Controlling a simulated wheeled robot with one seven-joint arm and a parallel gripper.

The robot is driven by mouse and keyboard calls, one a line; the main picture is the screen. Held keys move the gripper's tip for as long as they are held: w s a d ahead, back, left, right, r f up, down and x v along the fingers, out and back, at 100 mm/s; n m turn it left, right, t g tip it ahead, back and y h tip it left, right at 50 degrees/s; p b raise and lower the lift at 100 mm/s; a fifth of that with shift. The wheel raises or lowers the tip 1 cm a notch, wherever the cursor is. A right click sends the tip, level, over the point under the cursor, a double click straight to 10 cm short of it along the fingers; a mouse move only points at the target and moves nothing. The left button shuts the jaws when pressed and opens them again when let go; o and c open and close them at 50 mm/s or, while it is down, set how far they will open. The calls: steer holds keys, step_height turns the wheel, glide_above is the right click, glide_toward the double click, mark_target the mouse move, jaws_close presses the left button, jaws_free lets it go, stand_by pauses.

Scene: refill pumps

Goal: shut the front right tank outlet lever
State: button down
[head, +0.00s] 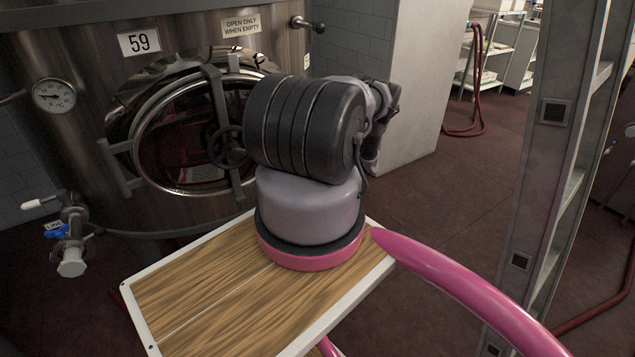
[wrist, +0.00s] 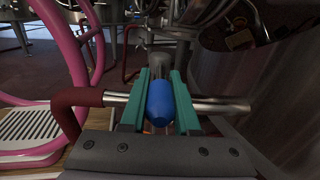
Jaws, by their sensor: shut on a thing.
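My gripper (wrist: 160,74) has two teal fingers, shut on a blue lever handle (wrist: 160,103) in the wrist view. The handle points toward the camera, across a horizontal steel pipe (wrist: 218,104). A dark red hose (wrist: 72,99) joins the pipe's left end. The lever's pivot is mostly hidden behind the handle and fingers. In the head view my gripper is hidden behind my arm, and the held lever does not show. I cannot tell from these frames which tank the held lever belongs to.
In the head view, a steel tank (head: 85,100) marked 59 has a round door (head: 185,140) and a separate valve with a small blue lever (head: 56,232). A ladder-like metal frame (head: 550,150) stands right.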

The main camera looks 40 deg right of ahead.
steer(key=shift+w+g, duration=0.2)
steer(key=shift+g, duration=0.1)
steer(key=c, duration=0.6)
jaws_free()
steer(key=shift+c, duration=0.2)
step_height(320, 180, up, 10)
stand_by(0.4)
